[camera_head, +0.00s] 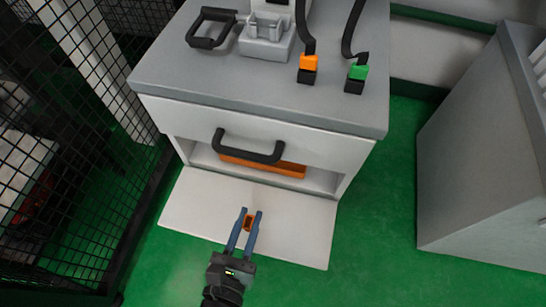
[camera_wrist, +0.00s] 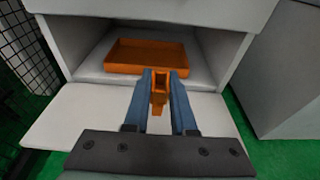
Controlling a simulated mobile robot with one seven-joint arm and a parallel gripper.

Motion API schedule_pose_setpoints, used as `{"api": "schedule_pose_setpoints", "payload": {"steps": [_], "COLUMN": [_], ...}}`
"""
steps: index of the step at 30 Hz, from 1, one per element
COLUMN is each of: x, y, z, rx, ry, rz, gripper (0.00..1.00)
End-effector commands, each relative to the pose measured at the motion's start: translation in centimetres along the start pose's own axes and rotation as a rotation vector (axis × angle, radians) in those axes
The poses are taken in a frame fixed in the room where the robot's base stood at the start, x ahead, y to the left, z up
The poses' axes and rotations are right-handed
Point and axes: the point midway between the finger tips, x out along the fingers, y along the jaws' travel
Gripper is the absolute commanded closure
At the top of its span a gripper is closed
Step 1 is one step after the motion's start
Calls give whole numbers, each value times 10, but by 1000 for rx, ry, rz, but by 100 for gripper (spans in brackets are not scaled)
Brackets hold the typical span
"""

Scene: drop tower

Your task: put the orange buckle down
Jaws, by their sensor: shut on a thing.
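The orange buckle (camera_wrist: 159,92) is held between the blue fingertips of my gripper (camera_wrist: 161,76) in the wrist view. The fingers are shut on it from both sides. In the head view the buckle (camera_head: 248,222) shows as a small orange and dark piece between the fingertips of my gripper (camera_head: 251,215). It is over the lowered white door panel (camera_head: 185,210), in front of the cabinet opening. How high it is above the panel I cannot tell.
An orange tray (camera_wrist: 120,68) sits inside the open lower compartment. The cabinet (camera_head: 250,120) has a black drawer handle (camera_head: 248,148) above the opening. Orange (camera_head: 308,64) and green (camera_head: 357,73) connectors lie on top. A wire-mesh fence (camera_head: 70,130) stands left, a grey cabinet (camera_head: 470,150) right.

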Motion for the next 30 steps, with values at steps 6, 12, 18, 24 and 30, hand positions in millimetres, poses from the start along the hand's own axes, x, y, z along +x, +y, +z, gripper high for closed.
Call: {"api": "schedule_pose_setpoints", "payload": {"steps": [6, 12, 18, 24, 30], "x": [36, 89, 141, 185, 196], "y": [0, 0, 0, 0, 1], "z": [-3, 10, 22, 19, -3], "rx": [5, 5, 4, 1, 0], "ry": [-131, -127, -125, -120, -120], "rz": [-2, -2, -2, 1, 2], "gripper": [100, 100, 100, 100, 100]}}
